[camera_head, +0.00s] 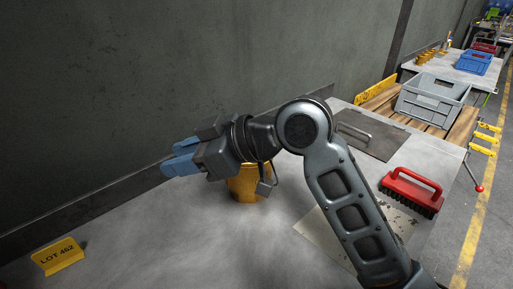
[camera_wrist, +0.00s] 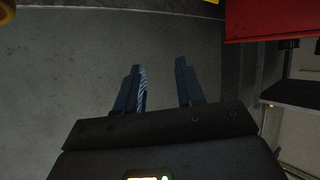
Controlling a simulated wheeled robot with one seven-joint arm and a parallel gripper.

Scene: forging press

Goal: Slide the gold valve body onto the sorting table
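The gold valve body (camera_head: 246,187) stands on a grey metal table (camera_head: 190,240), partly hidden behind my wrist. My gripper (camera_head: 178,157) is above and to the left of it, with its blue fingers pointing left, away from it. In the wrist view the fingers of my gripper (camera_wrist: 158,68) are apart with nothing between them, so it is open. I cannot tell for sure which table is the sorting table. A farther table (camera_head: 440,70) at the back right holds several small gold parts.
A red brush (camera_head: 411,190), a flat plate with a handle (camera_head: 370,135) and a yellow LOT 452 sign (camera_head: 58,256) are on the near table. A grey crate (camera_head: 432,98) is beyond, and a blue crate (camera_head: 473,62) farther back. A dark wall (camera_head: 150,70) runs behind. The left tabletop is mostly clear.

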